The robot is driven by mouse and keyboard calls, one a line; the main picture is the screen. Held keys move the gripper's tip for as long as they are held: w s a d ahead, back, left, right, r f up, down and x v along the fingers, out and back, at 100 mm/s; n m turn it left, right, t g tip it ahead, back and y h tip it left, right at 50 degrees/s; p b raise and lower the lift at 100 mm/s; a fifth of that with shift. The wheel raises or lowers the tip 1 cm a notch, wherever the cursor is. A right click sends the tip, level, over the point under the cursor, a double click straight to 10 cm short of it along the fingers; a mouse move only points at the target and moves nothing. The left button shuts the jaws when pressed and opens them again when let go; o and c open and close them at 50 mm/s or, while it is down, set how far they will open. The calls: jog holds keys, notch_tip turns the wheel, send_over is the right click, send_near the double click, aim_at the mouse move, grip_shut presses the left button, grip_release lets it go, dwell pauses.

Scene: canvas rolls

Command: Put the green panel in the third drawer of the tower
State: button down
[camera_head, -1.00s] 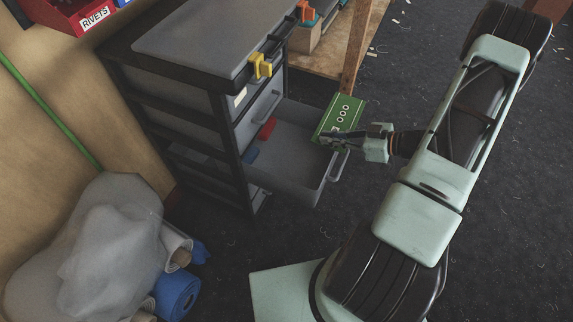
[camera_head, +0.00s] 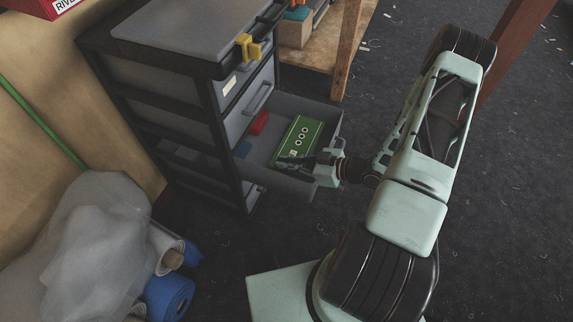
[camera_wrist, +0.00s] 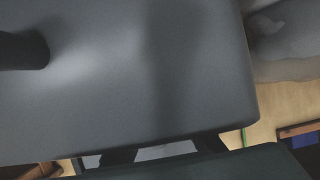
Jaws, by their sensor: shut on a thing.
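The green panel (camera_head: 303,134) is a flat rectangle with a row of pale round marks. My gripper (camera_head: 287,161) is shut on its near end and covers part of it. The panel is over the open drawer (camera_head: 312,190) of the grey tower (camera_head: 185,38), within the drawer's outline. I cannot tell whether it touches the drawer floor. The open drawer looks like the third from the top. In the wrist view a smooth grey surface fills most of the picture, with a dark greenish strip along the bottom that may be the panel.
A red block (camera_head: 259,123) and a blue block (camera_head: 242,149) lie at the drawer's inner side. A yellow clamp (camera_head: 248,47) sits at the tower's top edge. Blue rolls (camera_head: 168,297) and a plastic-wrapped bundle (camera_head: 85,245) stand at lower left. A wooden post (camera_head: 346,50) rises behind the drawer.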

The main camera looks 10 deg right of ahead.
jog(key=shift+f, duration=0.1)
jog(key=shift+f+b, duration=0.45)
jog(key=shift+f, duration=0.2)
jog(key=c, duration=2)
grip_release()
jog(key=shift+c, duration=0.2)
jog(key=shift+r, duration=0.2)
jog(key=shift+r+p, duration=0.3)
jog(key=shift+p, duration=0.15)
jog(key=p+v, duration=0.3)
jog(key=v, duration=0.9)
jog(key=shift+r, duration=0.2)
